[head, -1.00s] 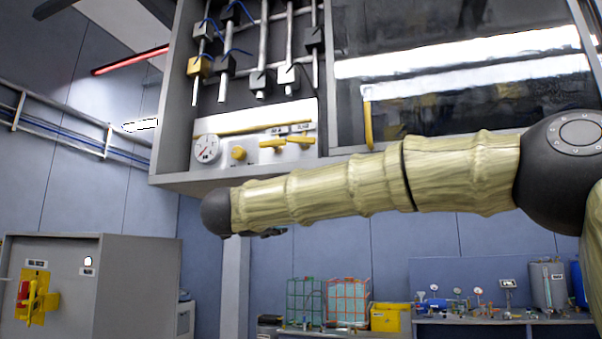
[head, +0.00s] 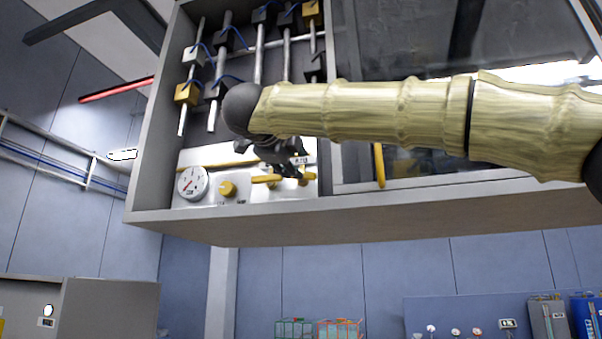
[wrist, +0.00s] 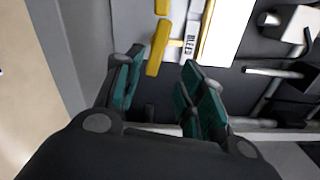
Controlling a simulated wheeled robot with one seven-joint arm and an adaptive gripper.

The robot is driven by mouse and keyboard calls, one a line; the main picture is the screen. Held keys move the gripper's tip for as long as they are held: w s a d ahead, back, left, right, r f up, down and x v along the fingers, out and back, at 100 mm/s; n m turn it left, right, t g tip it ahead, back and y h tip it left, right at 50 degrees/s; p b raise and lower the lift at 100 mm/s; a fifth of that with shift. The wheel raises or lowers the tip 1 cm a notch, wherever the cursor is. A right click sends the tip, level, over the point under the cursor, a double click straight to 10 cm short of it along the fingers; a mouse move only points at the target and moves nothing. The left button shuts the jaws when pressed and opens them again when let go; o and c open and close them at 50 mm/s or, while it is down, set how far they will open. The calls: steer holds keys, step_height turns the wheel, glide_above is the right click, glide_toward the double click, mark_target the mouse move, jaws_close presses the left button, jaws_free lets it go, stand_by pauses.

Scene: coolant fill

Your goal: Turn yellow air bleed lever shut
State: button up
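My gripper (wrist: 163,62) is open, with its two teal-padded fingers apart and nothing held between them. In the wrist view, a yellow lever (wrist: 157,48) lies just ahead of the gap, nearer the left fingertip. A white label beside it appears to read BLEED (wrist: 190,38). I cannot tell whether a finger touches the lever. In the head view, my dark gripper (head: 288,160) is in front of the white panel and partly hides the yellow lever (head: 305,175) at its right end. Another yellow lever (head: 266,179) is just left of it.
A pressure gauge (head: 192,183) and a yellow knob (head: 227,189) sit on the panel's left. Metal pipes with black and yellow blocks (head: 187,93) rise above. The cabinet's grey lower edge (head: 300,220) juts out below. Dark glass (head: 400,45) is to the right.

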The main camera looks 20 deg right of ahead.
steer(key=x, duration=0.2)
steer(key=p+x, duration=0.1)
steer(key=x, duration=0.1)
steer(key=a+x, duration=0.1)
steer(key=x, duration=0.1)
steer(key=shift+w+d+f, duration=0.15)
steer(key=shift+w+d, duration=0.05)
steer(key=shift+w, duration=0.3)
steer(key=shift+w+d+p, duration=0.4)
steer(key=shift+d+p, duration=0.1)
steer(key=shift+d, duration=0.05)
steer(key=shift+w+d+f, duration=0.1)
steer(key=shift+w+d, duration=0.1)
steer(key=shift+w, duration=0.4)
steer(key=shift+s, duration=0.1)
steer(key=shift+s, duration=0.1)
jaws_close()
